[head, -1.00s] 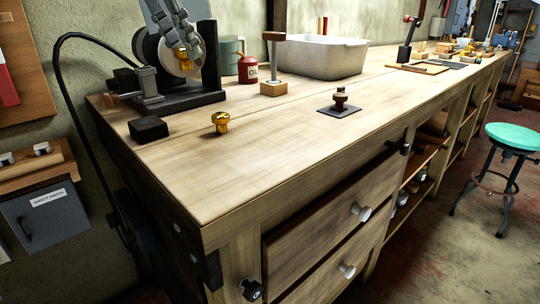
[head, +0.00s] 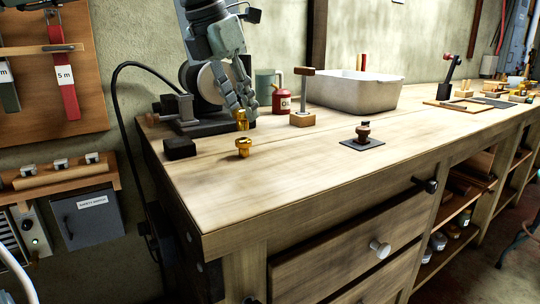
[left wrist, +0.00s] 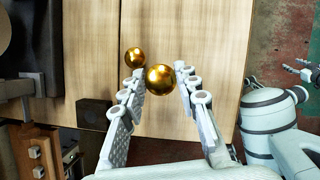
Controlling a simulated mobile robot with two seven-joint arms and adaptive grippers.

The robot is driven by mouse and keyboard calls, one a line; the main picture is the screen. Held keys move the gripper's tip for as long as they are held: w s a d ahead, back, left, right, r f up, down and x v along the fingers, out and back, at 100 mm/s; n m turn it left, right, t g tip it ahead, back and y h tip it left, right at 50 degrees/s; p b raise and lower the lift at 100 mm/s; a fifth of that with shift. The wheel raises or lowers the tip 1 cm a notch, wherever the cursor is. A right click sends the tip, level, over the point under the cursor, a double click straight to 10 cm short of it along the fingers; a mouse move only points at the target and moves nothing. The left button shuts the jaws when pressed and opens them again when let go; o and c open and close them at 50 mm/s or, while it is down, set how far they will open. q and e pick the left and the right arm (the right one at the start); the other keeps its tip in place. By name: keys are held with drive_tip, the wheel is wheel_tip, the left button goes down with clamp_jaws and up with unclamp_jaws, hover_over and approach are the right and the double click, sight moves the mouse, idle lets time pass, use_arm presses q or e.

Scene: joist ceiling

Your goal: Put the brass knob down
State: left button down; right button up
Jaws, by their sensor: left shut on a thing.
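My left gripper (head: 240,108) points down over the back left of the workbench (head: 300,185). It is shut on a brass knob (head: 242,125), which shows below the fingertips. In the left wrist view, the held knob (left wrist: 160,79) sits between the fingers of the left gripper (left wrist: 158,76). A second brass knob (head: 244,147) stands upright on the bench, just in front of the held one; it also shows in the left wrist view (left wrist: 135,57). I cannot tell how far the held knob is above the wood. What seems to be my right gripper (left wrist: 303,69) shows small at the right edge.
A black block (head: 180,148) lies left of the standing knob, and a bench grinder (head: 190,115) stands behind. A red oil can (head: 281,101), a wooden-based post (head: 302,118) and a dark plate with a knob (head: 362,143) are to the right. The bench front is clear.

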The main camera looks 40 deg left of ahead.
use_arm(q)
drive_tip(key=d+f, duration=0.1)
drive_tip(key=d, duration=0.1)
drive_tip(key=d+f, duration=0.1)
drive_tip(key=d, duration=0.1)
drive_tip(key=d+f, duration=0.1)
drive_tip(key=d, duration=0.1)
drive_tip(key=shift+w+d+f, duration=0.15)
drive_tip(key=shift+f, duration=0.25)
wheel_tip(320, 180, down, 3)
drive_tip(key=shift+f, duration=0.4)
use_arm(e)
drive_tip(key=shift+s+d+f, duration=0.1)
drive_tip(key=shift+d+f, duration=0.05)
drive_tip(key=shift+d, duration=0.15)
use_arm(q)
drive_tip(key=shift+f, duration=0.1)
use_arm(e)
drive_tip(key=shift+f, duration=0.1)
use_arm(q)
drive_tip(key=shift+f, duration=0.1)
drive_tip(key=c, duration=1.2)
unclamp_jaws()
drive_tip(key=shift+o, duration=0.3)
use_arm(e)
drive_tip(key=shift+a+r, duration=0.25)
drive_tip(key=shift+r, duration=0.3)
